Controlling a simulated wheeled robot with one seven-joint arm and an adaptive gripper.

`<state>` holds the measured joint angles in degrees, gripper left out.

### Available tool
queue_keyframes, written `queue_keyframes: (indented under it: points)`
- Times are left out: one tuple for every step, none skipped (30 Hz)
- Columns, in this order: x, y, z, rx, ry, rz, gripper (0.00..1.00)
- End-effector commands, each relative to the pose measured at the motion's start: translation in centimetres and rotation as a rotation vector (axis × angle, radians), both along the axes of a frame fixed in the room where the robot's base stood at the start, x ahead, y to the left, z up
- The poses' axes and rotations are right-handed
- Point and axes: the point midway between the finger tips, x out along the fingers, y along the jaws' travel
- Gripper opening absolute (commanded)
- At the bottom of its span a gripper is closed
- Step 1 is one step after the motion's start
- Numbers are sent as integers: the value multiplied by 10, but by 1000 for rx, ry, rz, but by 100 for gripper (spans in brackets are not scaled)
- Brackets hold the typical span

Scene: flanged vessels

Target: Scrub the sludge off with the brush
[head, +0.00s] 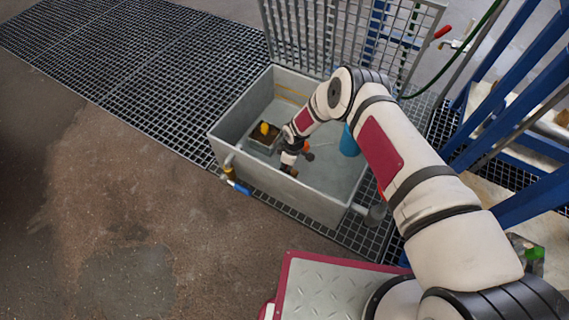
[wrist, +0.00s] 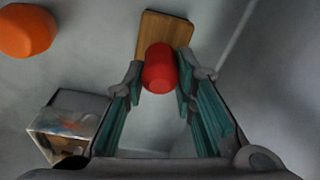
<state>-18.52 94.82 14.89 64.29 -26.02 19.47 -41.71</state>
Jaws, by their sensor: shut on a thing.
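The brush shows in the wrist view as a red handle (wrist: 159,68) with a flat wooden block (wrist: 163,30) beyond it. My gripper (wrist: 161,82) is shut on the red handle, with a teal-padded finger on each side. In the head view my gripper (head: 289,162) reaches down inside a grey open tank (head: 279,195), near its front wall. The brush is mostly hidden there by my gripper and wrist. I cannot pick out the sludge for certain in either view; whether the block touches a surface is unclear.
A blue container (head: 349,141) stands right. The wrist view shows an orange rounded object (wrist: 25,31) and a small metal box (wrist: 68,126). A raised grating (head: 325,38) stands behind the tank.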

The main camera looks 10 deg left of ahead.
Motion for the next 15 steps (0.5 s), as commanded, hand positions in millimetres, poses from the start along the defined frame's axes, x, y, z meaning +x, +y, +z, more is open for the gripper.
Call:
queue_keyframes:
  points:
    - [-4, -6, -3, -8, 9, 1, 0]
    - [-4, -7, -2, -8, 9, 0, 0]
    - [-5, -9, -2, -9, 9, 0, 0]
    - [-5, -10, -2, -9, 9, 0, 0]
    - [-6, -12, -1, -9, 9, 0, 0]
    - [-7, -14, -1, -9, 9, 0, 0]
    - [-8, -16, -1, -8, 9, 0, 0]
    - [-8, -18, 0, -8, 9, 0, 0]
    - [-9, -20, 0, -7, 8, 0, 0]
    - [-9, -21, 0, -7, 8, 0, 0]
    - [-9, -22, 0, -6, 8, 0, 0]
    - [-10, -22, 0, -6, 7, 0, 0]
    - [-10, -23, 0, -6, 7, 1, 0]
    - [-10, -23, 1, -5, 6, 1, 0]
    - [-10, -23, 0, -5, 6, 1, 0]
